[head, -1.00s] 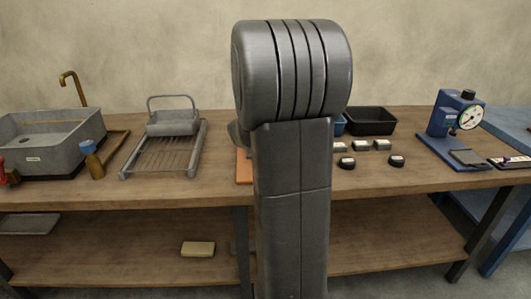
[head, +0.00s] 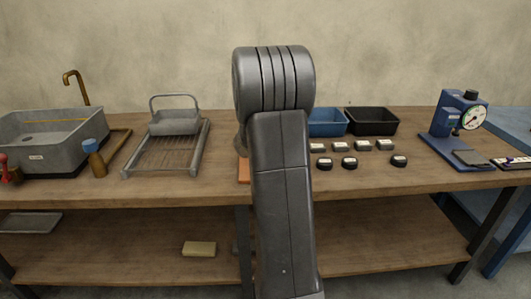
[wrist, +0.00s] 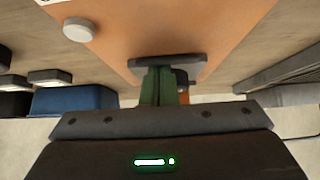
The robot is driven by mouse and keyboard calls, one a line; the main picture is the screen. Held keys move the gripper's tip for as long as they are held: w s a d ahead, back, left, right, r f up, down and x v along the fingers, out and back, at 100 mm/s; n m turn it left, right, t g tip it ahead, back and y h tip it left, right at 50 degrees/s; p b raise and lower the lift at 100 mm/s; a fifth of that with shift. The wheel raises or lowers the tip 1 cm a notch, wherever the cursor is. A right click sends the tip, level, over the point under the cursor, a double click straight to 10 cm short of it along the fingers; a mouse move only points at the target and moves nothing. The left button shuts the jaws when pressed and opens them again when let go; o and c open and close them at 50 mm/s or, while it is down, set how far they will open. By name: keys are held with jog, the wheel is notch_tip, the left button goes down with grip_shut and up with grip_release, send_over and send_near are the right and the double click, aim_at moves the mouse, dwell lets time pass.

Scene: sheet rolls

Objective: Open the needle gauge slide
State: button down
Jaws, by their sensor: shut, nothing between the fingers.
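A blue stand with a round needle dial (head: 471,118) is on the right of the bench in the head view. A dark grey plate (head: 474,157) lies on its base. I cannot tell which part is the slide or whether it is open. My gripper (wrist: 159,70) shows in the wrist view as two green fingers, shut together and empty, above an orange board (wrist: 225,30). A grey bar (wrist: 168,62) sits at the fingertips; I cannot tell if they touch it. In the head view my arm hides the gripper.
A blue bin (head: 327,122) and a black bin (head: 371,121) stand behind several small labelled blocks (head: 349,163). A sink (head: 52,140) and a wire rack (head: 168,150) are to the left. A striped strip (head: 512,163) lies at the far right.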

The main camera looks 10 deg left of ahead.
jog(key=shift+s, duration=0.1)
jog(key=shift+s+d+f+b, duration=0.15)
jog(key=shift+s+b, duration=0.1)
jog(key=shift+b, duration=0.25)
jog(key=s+b, duration=0.2)
jog(key=s, duration=0.1)
jog(key=s+d+b, duration=0.1)
jog(key=s+b, duration=0.1)
jog(key=s, duration=0.1)
jog(key=s+d+b, duration=0.1)
jog(key=s+b, duration=0.1)
jog(key=s, duration=0.1)
jog(key=shift+s+d, duration=0.1)
jog(key=shift+d, duration=0.15)
jog(key=shift+r, duration=0.2)
